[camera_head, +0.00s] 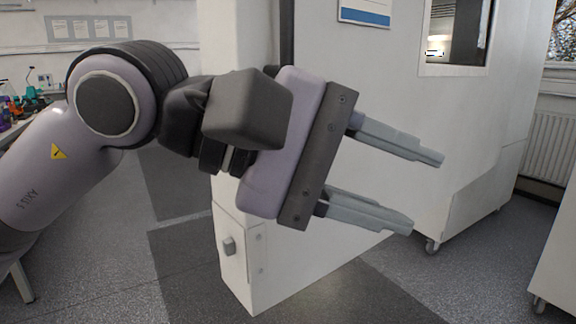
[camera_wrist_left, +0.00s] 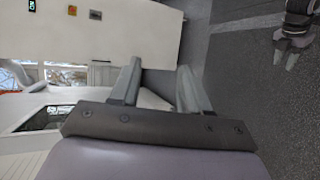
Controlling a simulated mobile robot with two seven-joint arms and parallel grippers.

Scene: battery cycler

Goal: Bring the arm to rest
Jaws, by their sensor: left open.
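My left arm comes in from the left in the head view, raised in front of a white cabinet. My left gripper (camera_head: 425,190) is open, with its two grey fingers apart and nothing between them. In the left wrist view the left gripper (camera_wrist_left: 160,75) also shows empty fingers, with the pale cabinet side and grey floor beyond. Part of my right gripper (camera_wrist_left: 285,55) shows at the upper right of the left wrist view, too small to tell its state.
A tall white cabinet (camera_head: 400,95) on castors stands behind the gripper. A narrow white panel with a knob (camera_head: 229,246) is below the wrist. A bench with small coloured items (camera_head: 30,100) is at far left, a radiator (camera_head: 550,145) at right. Grey floor (camera_head: 450,285) is open in front.

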